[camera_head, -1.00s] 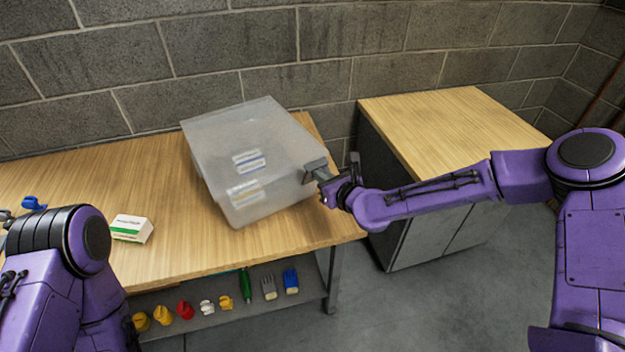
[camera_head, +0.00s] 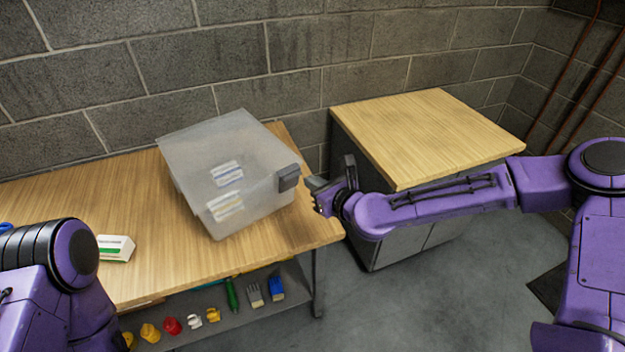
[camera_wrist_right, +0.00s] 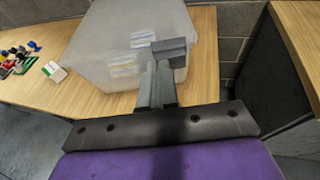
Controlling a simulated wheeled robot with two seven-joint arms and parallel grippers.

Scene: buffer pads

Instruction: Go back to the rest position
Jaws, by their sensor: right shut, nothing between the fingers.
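My right gripper (camera_head: 314,184) is just right of a translucent plastic box (camera_head: 235,165) in the head view. In the right wrist view its two grey fingers (camera_wrist_right: 156,85) are together with nothing between them, pointing towards the box (camera_wrist_right: 120,30). A dark grey block (camera_head: 289,177) sits at the box's right side. A small gap shows between this block and the gripper in the head view. My left arm comes in at the lower left of the head view, and its gripper is out of view.
The box stands on a wooden table (camera_head: 130,195), with a small white and green carton (camera_head: 116,248) to its left. Below, a shelf (camera_head: 245,317) holds several coloured items. A wood-topped cabinet (camera_head: 425,130) stands behind my right arm. Grey floor is clear in front.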

